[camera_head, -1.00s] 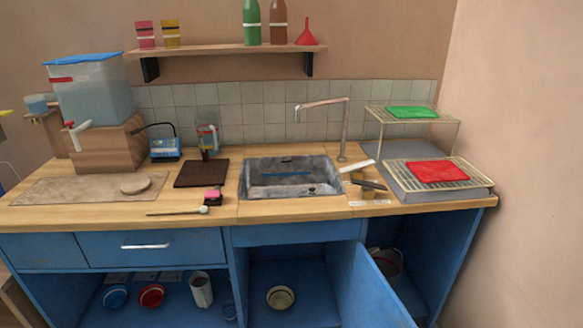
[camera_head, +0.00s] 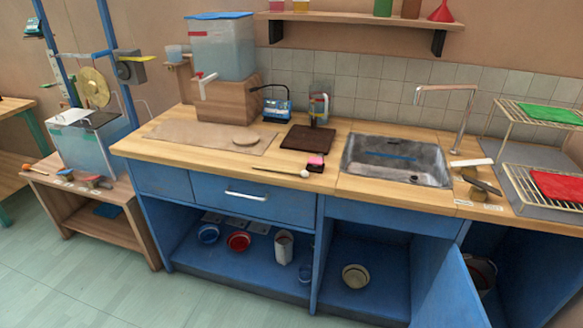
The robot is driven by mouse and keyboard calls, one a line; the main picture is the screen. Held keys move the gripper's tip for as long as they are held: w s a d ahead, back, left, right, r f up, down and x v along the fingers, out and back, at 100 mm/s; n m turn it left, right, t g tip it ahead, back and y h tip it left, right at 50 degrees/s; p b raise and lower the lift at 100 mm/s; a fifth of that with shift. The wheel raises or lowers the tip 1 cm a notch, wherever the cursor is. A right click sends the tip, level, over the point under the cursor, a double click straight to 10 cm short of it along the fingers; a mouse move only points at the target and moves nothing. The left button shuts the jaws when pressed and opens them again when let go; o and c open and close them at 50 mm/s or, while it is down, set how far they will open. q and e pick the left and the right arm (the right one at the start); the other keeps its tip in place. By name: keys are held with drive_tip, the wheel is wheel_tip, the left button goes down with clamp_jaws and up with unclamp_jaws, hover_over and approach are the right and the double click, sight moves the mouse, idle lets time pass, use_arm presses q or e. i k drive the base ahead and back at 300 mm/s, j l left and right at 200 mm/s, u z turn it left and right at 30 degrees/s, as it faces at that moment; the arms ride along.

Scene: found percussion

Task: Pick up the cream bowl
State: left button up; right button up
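The cream bowl (camera_head: 355,276) sits on the floor of the open blue compartment under the sink. It is round and pale, and its opening shows from above. The blue cabinet door (camera_head: 450,292) stands open to its right. Nothing visible covers the bowl. Neither of my grippers shows in the head view.
Left of a divider, the open compartment holds a blue bowl (camera_head: 208,233), a red bowl (camera_head: 238,241) and a grey container (camera_head: 283,248). The sink (camera_head: 397,160) is above. A low wooden table (camera_head: 92,205) stands left. The floor (camera_head: 85,290) in front is clear.

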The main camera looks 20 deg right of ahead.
sight(356, 277)
drive_tip(key=i+l+z, duration=0.15)
drive_tip(key=z, duration=0.9)
